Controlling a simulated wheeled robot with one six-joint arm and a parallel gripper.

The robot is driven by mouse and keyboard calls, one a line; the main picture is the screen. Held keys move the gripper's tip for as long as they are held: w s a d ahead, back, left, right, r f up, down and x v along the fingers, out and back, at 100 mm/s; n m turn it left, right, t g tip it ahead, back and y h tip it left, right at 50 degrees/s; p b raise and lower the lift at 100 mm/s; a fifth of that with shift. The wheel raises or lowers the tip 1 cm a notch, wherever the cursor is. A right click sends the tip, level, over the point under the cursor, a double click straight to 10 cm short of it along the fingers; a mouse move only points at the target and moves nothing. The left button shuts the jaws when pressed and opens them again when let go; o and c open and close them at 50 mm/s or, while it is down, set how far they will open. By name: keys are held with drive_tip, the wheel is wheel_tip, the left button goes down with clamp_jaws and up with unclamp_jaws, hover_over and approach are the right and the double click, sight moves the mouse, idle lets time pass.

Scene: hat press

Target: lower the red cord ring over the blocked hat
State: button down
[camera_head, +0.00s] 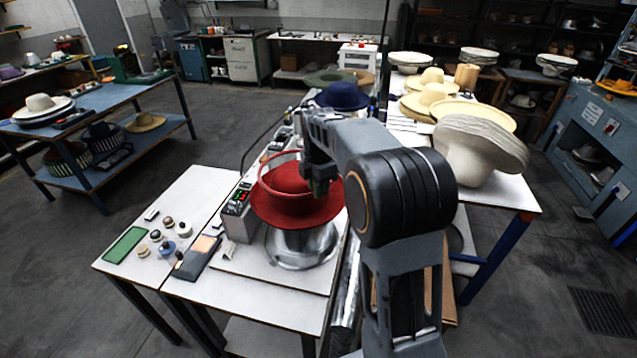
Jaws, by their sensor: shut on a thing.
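The red hat (292,212) sits on a round metal block stand (302,249) on the white table. Its brim is wide and its crown rises in the middle. The red cord ring (267,166) shows as a thin loop around the upper part of the crown, apart from the brim at the left. My gripper (320,189) is at the right side of the crown, shut on the ring's right side. My arm hides the right part of the ring and some of the hat. I cannot tell the exact height of the ring above the brim.
A control box with lit displays (238,214) stands just left of the hat. A green mat (125,245) and several small round items lie at the table's left. A stack of pale hat bodies (478,150) stands on the table to the right. A blue hat (342,96) is behind.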

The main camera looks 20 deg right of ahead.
drive_tip(key=shift+f+b, duration=2.55)
drive_tip(key=shift+f, duration=1.45)
drive_tip(key=shift+s+d+f+b, duration=0.1)
drive_tip(key=shift+s+f+b, duration=0.1)
drive_tip(key=shift+f, duration=0.25)
drive_tip(key=shift+s+d+f+b, duration=0.1)
drive_tip(key=shift+s+f+b, duration=0.1)
drive_tip(key=shift+f, duration=0.25)
drive_tip(key=c, duration=0.9)
unclamp_jaws()
drive_tip(key=shift+r, duration=0.15)
drive_tip(key=shift+w+d+r+p, duration=0.1)
drive_tip(key=shift+w+r+p, duration=0.05)
drive_tip(key=shift+r+p, duration=0.5)
drive_tip(key=shift+w+r+p, duration=0.15)
drive_tip(key=shift+r+p, duration=0.45)
drive_tip(key=shift+r, duration=0.05)
drive_tip(key=shift+r+p, duration=1.85)
drive_tip(key=shift+r, duration=0.7)
